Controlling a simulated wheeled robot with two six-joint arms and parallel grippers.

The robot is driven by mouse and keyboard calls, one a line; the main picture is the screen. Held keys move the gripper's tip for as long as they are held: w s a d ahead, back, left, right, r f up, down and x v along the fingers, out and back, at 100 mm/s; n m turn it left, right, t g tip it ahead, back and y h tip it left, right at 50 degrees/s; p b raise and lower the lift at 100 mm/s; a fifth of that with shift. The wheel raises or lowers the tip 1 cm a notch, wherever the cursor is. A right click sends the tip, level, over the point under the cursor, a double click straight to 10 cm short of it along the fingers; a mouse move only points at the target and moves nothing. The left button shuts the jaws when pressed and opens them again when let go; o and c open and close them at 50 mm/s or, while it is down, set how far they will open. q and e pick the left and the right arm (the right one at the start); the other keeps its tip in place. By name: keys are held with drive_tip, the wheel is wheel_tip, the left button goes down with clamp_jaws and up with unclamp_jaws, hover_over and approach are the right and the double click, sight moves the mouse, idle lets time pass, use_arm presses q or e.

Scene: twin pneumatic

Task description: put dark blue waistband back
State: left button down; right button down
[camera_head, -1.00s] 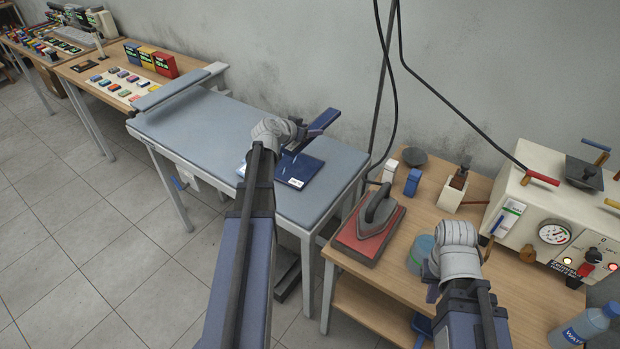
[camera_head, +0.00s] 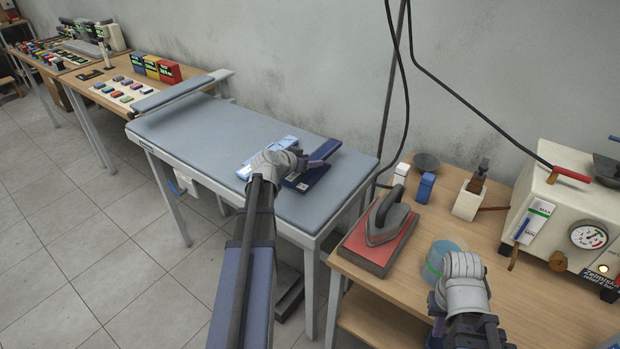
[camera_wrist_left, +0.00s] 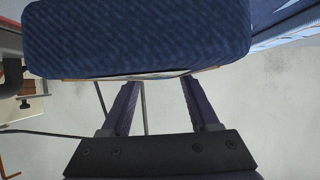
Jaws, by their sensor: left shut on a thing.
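The dark blue waistband (camera_head: 326,148) is a narrow dark strip at my left gripper's tips in the head view. In the left wrist view it is a wide textured dark blue piece (camera_wrist_left: 138,38) across the fingertips, with a thin pale edge. My left gripper (camera_head: 308,160) is shut on it, over the padded table (camera_head: 190,125). A flat dark blue piece (camera_head: 308,179) lies on the table just below it; I cannot tell whether they touch. My right gripper (camera_head: 436,328) hangs low by the wooden bench, its fingers mostly hidden.
A light blue piece (camera_head: 254,160) lies left of the dark one, partly behind my wrist. On the wooden bench (camera_head: 512,283) stand an iron (camera_head: 388,218) on a red pad, a round tub (camera_head: 446,250) and a boiler. The table's left half is clear.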

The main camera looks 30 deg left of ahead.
sight(310, 176)
use_arm(q)
drive_tip(key=shift+f, duration=0.1)
wheel_tip(310, 176, down, 4)
drive_tip(key=b, duration=0.3)
drive_tip(key=shift+r+b, duration=0.2)
drive_tip(key=shift+b, duration=0.1)
drive_tip(key=shift+f, duration=0.15)
drive_tip(key=shift+c, duration=0.7)
unclamp_jaws()
